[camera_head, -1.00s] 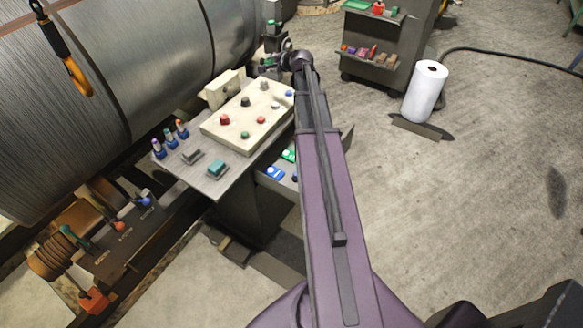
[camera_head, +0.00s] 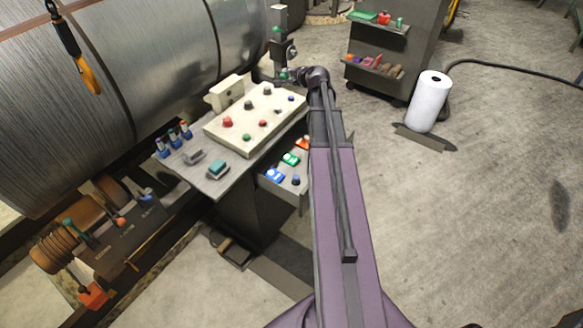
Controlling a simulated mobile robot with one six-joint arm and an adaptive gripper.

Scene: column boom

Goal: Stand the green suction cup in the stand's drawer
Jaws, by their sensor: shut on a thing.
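The stand (camera_head: 228,182) has a grey top and an open drawer (camera_head: 303,197) below its right edge. Blue, green and orange items (camera_head: 290,159) sit in the drawer; my arm hides its right side. My gripper (camera_head: 284,75) is at the far end of my purple arm, beyond the back right corner of the stand top. It is small in the picture and partly hidden by my wrist. A small green bit shows at its jaws, which seems to be the green suction cup (camera_head: 284,73). Its tilt cannot be made out.
A cream control box (camera_head: 249,137) with knobs sits on the stand, beside several small bottles (camera_head: 174,138). A dark shelf cart (camera_head: 388,58) and white roll (camera_head: 430,100) stand right. The floor at right is mostly clear.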

